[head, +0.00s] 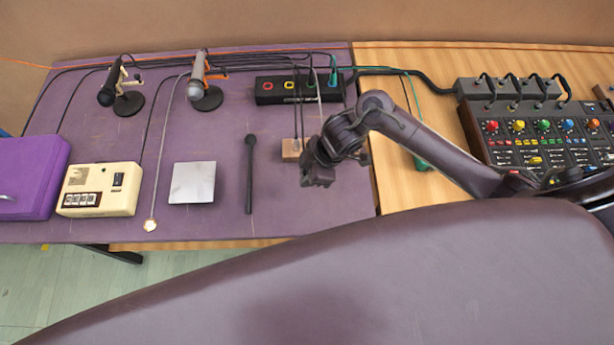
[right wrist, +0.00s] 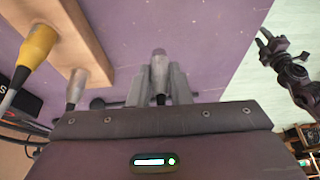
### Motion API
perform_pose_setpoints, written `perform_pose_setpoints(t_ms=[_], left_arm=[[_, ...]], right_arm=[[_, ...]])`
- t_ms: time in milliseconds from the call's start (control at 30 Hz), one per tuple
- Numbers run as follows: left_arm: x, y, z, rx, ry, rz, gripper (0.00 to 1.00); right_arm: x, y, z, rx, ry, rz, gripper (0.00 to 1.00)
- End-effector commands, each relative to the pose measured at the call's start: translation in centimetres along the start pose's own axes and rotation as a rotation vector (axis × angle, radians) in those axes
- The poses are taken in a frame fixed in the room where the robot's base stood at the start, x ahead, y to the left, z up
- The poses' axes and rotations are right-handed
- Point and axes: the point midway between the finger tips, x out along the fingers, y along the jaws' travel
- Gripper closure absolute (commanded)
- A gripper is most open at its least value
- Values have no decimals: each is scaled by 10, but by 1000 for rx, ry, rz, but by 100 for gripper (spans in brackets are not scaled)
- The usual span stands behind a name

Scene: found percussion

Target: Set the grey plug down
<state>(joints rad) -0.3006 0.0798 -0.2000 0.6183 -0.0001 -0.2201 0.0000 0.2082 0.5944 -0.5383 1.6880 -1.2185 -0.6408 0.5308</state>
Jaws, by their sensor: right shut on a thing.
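My right gripper (head: 318,180) is low over the purple table, just in front of a small wooden block (head: 291,150). In the right wrist view its fingers (right wrist: 159,90) are shut on the grey plug (right wrist: 159,62), which shows between them above bare purple surface. I cannot tell whether the plug touches the table. The head view hides the plug behind the gripper. The wooden block (right wrist: 62,38) is to the left in the wrist view, apart from the held plug. My left gripper (right wrist: 285,65) shows at the right of that view, over the floor; its jaw state is unclear.
A yellow plug (right wrist: 36,46) and another grey plug (right wrist: 76,85) are at the block. A black socket box (head: 298,88) and cables lie behind. A mixer (head: 540,140) is right.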

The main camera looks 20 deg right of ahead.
Motion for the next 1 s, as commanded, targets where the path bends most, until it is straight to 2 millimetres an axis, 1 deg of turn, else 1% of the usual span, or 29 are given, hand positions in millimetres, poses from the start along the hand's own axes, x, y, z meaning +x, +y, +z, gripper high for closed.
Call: perform_pose_setpoints(t_ms=[33,133,400,533,567,700,1000], left_arm=[[1,0,0,0,0,0,64],[2,0,0,0,0,0,64],[2,0,-1,0,2,0,64],[4,0,-1,0,3,0,64],[3,0,-1,0,3,0,64],[3,0,-1,0,3,0,64],[1,0,-2,0,3,0,64]], right_arm=[[8,-1,3,3,0,-2,100],[16,0,6,1,1,0,100],[17,0,6,-2,1,1,100],[21,0,8,-1,0,1,100],[20,0,8,-1,1,1,79],[19,0,8,-1,1,1,61],[17,0,7,-1,1,1,61]])
